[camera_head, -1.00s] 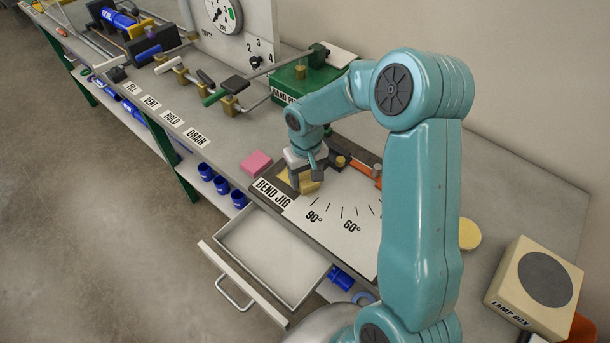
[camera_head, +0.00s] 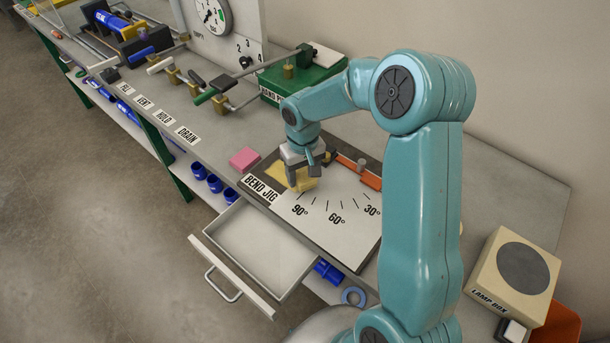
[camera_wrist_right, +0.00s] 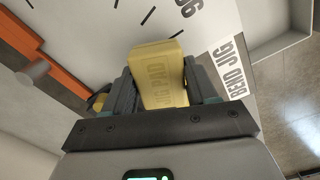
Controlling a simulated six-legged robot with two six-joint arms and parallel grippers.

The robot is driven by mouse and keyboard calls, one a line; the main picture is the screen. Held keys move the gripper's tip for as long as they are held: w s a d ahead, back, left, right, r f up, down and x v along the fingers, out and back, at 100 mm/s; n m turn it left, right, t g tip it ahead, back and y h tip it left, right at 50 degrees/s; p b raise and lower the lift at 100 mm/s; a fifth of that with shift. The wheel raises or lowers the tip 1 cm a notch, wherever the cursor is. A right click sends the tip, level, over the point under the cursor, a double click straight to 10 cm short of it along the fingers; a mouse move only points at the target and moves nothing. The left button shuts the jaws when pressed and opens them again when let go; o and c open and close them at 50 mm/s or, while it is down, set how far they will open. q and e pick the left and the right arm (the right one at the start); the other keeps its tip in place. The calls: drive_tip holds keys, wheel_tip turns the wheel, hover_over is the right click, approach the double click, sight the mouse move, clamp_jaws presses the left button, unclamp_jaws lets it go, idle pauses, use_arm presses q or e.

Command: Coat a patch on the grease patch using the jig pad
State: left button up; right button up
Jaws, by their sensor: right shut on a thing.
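My right gripper (camera_head: 302,180) is shut on the yellow jig pad (camera_head: 291,184), over the top left corner of the bend jig (camera_head: 325,225) board. In the right wrist view the pad (camera_wrist_right: 160,75), lettered "JIG PAD", sits between the two dark fingers (camera_wrist_right: 158,90). The pad is low over the board; I cannot tell whether it touches it. My left gripper is not in view.
A pink block (camera_head: 244,159) lies left of the jig. An open, empty drawer (camera_head: 260,245) sticks out below it. An orange bar (camera_head: 357,173) and a grey peg are at the board's far side. The lamp box (camera_head: 513,275) stands at right. Valve handles (camera_head: 215,90) lie beyond.

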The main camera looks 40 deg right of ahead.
wheel_tip(320, 180, up, 3)
drive_tip(key=shift+s+f+p, duration=0.15)
drive_tip(key=shift+p, duration=0.55)
wheel_tip(320, 180, up, 2)
drive_tip(key=shift+r+p, duration=0.1)
drive_tip(key=shift+p, duration=0.6)
drive_tip(key=shift+r, duration=0.4)
drive_tip(key=shift+f, duration=0.1)
